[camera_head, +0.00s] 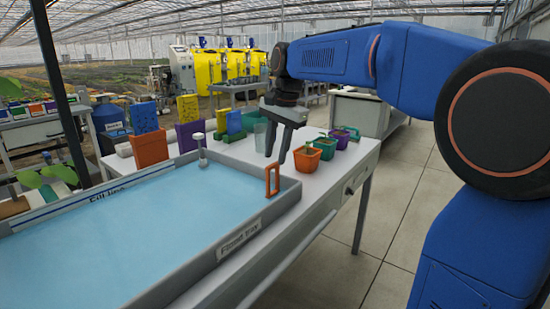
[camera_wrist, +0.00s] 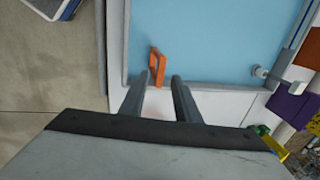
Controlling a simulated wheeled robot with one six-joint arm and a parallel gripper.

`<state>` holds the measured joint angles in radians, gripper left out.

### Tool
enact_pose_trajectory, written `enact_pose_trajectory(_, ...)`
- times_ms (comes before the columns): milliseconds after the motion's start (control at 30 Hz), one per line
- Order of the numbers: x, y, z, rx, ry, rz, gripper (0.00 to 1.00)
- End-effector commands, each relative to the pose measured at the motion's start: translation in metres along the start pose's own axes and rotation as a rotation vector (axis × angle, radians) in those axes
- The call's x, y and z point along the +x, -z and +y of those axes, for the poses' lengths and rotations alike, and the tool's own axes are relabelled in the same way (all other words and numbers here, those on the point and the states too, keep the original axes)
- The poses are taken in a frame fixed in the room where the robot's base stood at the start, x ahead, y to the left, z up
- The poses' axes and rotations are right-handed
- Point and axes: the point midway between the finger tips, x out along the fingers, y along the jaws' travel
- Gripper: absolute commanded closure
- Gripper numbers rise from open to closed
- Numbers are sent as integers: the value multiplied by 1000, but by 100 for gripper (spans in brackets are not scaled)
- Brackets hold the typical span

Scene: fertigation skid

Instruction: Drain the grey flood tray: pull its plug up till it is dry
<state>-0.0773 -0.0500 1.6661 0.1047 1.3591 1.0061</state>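The grey flood tray (camera_head: 225,247) is on the bench and holds light blue water; its near wall carries a label. An orange loop handle (camera_head: 272,179) stands upright at the tray's right corner; I take it for the plug's pull, but its lower end is unclear. It also shows in the wrist view (camera_wrist: 157,68), just beyond my fingertips. A white-capped post (camera_head: 201,150) stands at the tray's far corner, also in the wrist view (camera_wrist: 262,72). My gripper (camera_head: 276,157) is open and empty, above and behind the handle, apart from it. Its two fingers show in the wrist view (camera_wrist: 162,77).
A clear cup (camera_head: 260,137) and red, green and purple plant pots (camera_head: 306,159) stand on the bench beyond the tray. Orange (camera_head: 150,149), purple and blue blocks or packs stand along the far side. Free floor lies right of the bench.

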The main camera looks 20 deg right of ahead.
Motion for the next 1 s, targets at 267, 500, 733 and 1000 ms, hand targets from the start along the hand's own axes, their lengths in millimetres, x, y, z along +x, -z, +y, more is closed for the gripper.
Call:
enact_pose_trajectory(267, 19, 0, 0, 0, 1, 0, 71)
enact_pose_trajectory(500, 20, 0, 0, 0, 1, 0, 71)
enact_pose_trajectory(733, 20, 0, 0, 0, 1, 0, 100)
enact_pose_trajectory(1000, 6, 1, -4, 0, 2, 1, 100)
